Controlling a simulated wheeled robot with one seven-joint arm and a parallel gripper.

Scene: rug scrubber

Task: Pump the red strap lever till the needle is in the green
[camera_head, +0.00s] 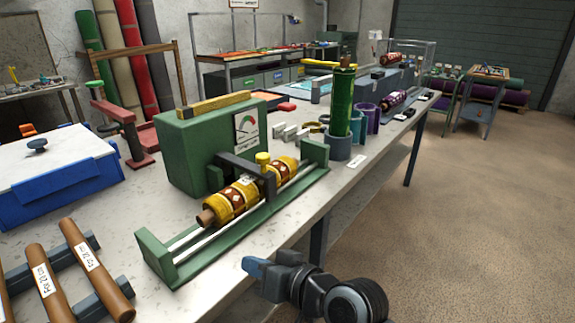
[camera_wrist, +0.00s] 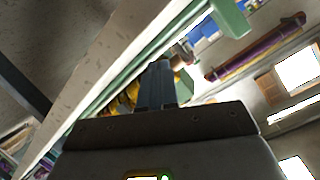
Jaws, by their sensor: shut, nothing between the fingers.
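My gripper (camera_head: 258,268) is shut and empty, in front of the bench's front edge and well apart from the red post. Its closed fingers also show in the wrist view (camera_wrist: 155,87).
A rolled yellow and brown rug (camera_head: 228,203) lies in the green cradle (camera_head: 160,255) between my gripper and the machine. A blue box with white lid (camera_head: 55,160) and brown rolls (camera_head: 95,265) occupy the left. The floor (camera_head: 480,220) at right is clear.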

